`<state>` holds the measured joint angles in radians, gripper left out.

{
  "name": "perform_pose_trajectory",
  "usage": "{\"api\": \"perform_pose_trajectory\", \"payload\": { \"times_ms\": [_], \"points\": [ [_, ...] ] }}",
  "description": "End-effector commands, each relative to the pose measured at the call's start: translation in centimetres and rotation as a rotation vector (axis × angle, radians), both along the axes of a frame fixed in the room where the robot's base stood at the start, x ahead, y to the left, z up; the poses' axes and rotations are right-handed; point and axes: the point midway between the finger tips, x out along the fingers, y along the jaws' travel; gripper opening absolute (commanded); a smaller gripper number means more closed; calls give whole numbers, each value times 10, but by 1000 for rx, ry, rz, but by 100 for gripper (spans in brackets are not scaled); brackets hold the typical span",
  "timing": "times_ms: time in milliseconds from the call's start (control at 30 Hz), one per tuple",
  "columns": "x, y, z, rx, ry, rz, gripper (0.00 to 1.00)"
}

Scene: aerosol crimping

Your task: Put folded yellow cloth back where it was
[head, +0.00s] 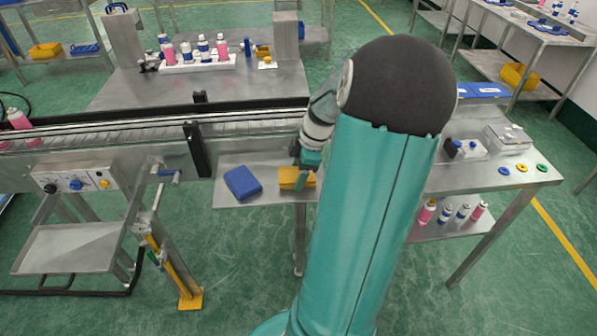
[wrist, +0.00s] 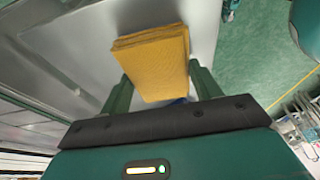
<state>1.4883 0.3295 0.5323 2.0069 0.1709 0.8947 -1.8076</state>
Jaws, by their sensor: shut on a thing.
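The folded yellow cloth (head: 296,178) is at the front of the steel table, right of a blue cloth (head: 242,183). In the wrist view the yellow cloth (wrist: 154,62) lies between the two green fingers of my gripper (wrist: 158,88). My gripper (head: 300,176) is shut on it. In the head view my arm hides part of the table right of the cloth. I cannot tell whether the cloth touches the tabletop or is slightly above it.
A conveyor (head: 90,135) runs behind the table on the left. A white scale (head: 508,137) and coloured rings (head: 521,168) sit at the table's right end. Several cans (head: 462,211) stand on the shelf below. Bare tabletop shows around the blue cloth.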

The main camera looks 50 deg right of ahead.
Motion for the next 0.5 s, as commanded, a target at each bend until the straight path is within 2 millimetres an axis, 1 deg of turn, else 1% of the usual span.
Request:
{"api": "perform_pose_trajectory", "payload": {
  "times_ms": [33,233,367,400,467,500],
  "points": [
    [0,0,-3,0,0,0,41],
    [0,0,-3,-1,0,0,41],
    [0,0,-6,-1,-1,0,41],
    [0,0,-6,-2,-1,-1,69],
    [0,0,-6,-2,-1,-1,80],
    [0,0,-6,-1,0,0,84]
  ]
}}
